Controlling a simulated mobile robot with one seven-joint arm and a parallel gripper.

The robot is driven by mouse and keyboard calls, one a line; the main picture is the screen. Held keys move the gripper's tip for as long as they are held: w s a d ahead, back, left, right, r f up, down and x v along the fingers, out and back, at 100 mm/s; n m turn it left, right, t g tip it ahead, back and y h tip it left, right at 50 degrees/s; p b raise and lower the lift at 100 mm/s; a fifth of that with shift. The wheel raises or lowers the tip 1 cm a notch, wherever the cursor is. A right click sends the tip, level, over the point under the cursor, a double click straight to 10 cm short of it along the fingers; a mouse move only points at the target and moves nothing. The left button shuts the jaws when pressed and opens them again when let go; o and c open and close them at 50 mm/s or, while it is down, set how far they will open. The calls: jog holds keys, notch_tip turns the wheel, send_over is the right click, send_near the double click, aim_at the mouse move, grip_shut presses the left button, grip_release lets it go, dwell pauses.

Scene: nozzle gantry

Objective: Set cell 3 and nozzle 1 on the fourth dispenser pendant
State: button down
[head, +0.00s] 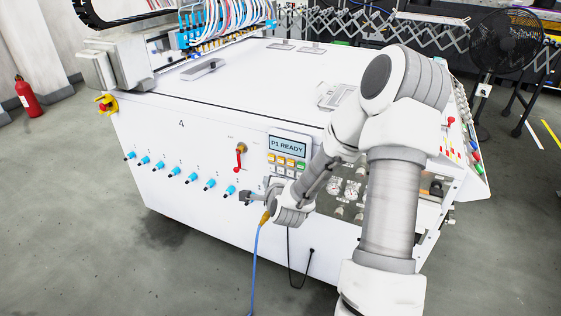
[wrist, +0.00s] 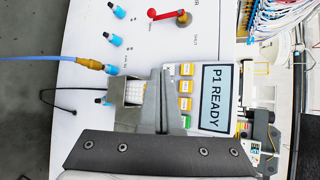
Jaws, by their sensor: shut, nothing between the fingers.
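The pendant (head: 289,146) is mounted on the white machine's front panel, which bears a "4". Its display reads "P1 READY" in both views; in the wrist view the display (wrist: 215,96) appears turned sideways. Below the display are yellow and white keys, with a green key (wrist: 186,121) at the end of a row. My gripper (head: 246,197) is shut and empty, in front of the panel, below and left of the pendant in the head view. In the wrist view my gripper (wrist: 160,76) hides some of the keys. I cannot tell whether it touches anything.
A row of blue fittings (head: 190,177) runs along the panel. A red lever (head: 239,160) stands left of the pendant. A blue cable (head: 254,255) with a yellow plug hangs beside my gripper. Gauges (head: 352,187) sit to the right. A fire extinguisher (head: 28,97) stands far left.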

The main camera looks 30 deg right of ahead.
aim_at(279, 162)
jog(key=shift+w+d, duration=1.1)
jog(key=shift+d, duration=0.3)
jog(key=shift+w+d, duration=1.05)
jog(key=shift+d, duration=0.35)
jog(key=shift+w+d, duration=0.1)
jog(key=shift+w+d, duration=0.15)
jog(key=shift+d, duration=0.05)
jog(key=shift+w+d, duration=0.35)
jog(key=shift+d, duration=0.15)
dwell(0.6)
jog(key=shift+s+a, duration=0.1)
jog(key=shift+a, duration=0.05)
dwell(0.3)
jog(key=shift+s+a, duration=0.5)
jog(key=shift+a, duration=0.15)
jog(key=shift+s+a+b, duration=0.25)
jog(key=shift+s+a, duration=0.55)
jog(key=shift+a, duration=0.2)
jog(key=shift+s+a+b, duration=0.2)
jog(key=shift+s+a, duration=0.55)
jog(key=shift+a, duration=0.25)
dwell(0.7)
